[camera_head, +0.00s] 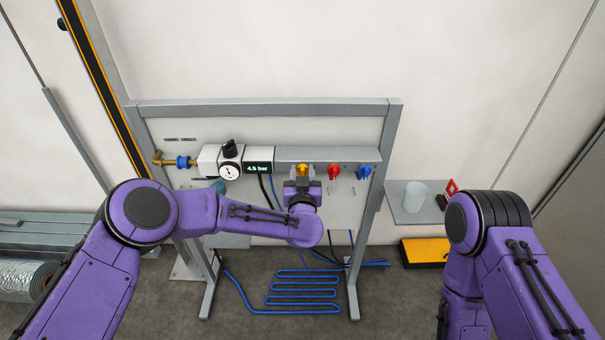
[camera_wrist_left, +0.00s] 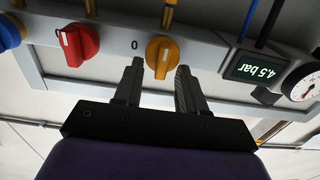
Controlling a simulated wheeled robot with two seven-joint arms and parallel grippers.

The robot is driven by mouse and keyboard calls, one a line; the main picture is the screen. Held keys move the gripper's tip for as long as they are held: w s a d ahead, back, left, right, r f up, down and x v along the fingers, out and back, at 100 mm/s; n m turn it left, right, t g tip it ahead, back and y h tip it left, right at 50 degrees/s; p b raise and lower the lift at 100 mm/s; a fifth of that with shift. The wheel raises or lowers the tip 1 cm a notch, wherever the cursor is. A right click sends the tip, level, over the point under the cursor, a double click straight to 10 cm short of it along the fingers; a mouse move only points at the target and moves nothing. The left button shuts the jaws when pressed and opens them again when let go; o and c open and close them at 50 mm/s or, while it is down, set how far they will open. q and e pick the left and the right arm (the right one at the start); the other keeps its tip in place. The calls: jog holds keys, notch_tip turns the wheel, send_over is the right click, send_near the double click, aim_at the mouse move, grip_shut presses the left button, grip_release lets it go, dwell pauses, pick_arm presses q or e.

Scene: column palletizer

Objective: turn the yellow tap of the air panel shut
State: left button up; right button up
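The yellow tap (camera_head: 303,169) is on the air panel (camera_head: 228,108), left of a red tap (camera_head: 334,171) and a blue tap (camera_head: 363,172). In the left wrist view the yellow tap (camera_wrist_left: 161,56) shows a white mark on its knob, with a "0" printed beside it. My left gripper (camera_wrist_left: 157,78) is open, its two fingers apart on either side of the yellow tap, with the tips close to it. Whether they touch it I cannot tell. In the head view my left gripper (camera_head: 303,186) is just below the tap. My right gripper is out of view.
A display (camera_head: 259,168) reads 4.5 bar beside a round gauge (camera_head: 230,171). The red tap (camera_wrist_left: 77,44) is close to my left gripper. A shelf (camera_head: 408,216) with a pale cup (camera_head: 415,196) stands at right. Blue hose (camera_head: 300,290) lies coiled on the floor.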

pick_arm(q)
jog(key=n+b, duration=0.2)
jog(key=n, duration=0.1)
jog(key=n+b, duration=0.2)
jog(key=n, duration=0.1)
jog(key=a+f+n+b, duration=0.1)
jog(key=n+b, duration=0.2)
jog(key=shift+a+n, duration=0.1)
jog(key=shift+n, duration=0.3)
jog(key=shift+a+f+n+b, duration=0.1)
jog(key=shift+f+n+b, duration=0.1)
jog(key=shift+n+b, duration=1.6)
jog(key=shift+a+f+n+b, duration=0.1)
jog(key=shift+f+n+b, duration=0.1)
jog(key=shift+n+b, duration=1.6)
jog(key=shift+n+p, duration=0.4)
jog(key=shift+n, duration=0.1)
jog(key=o, duration=1)
jog(key=shift+r, duration=0.1)
jog(key=shift+o, duration=0.2)
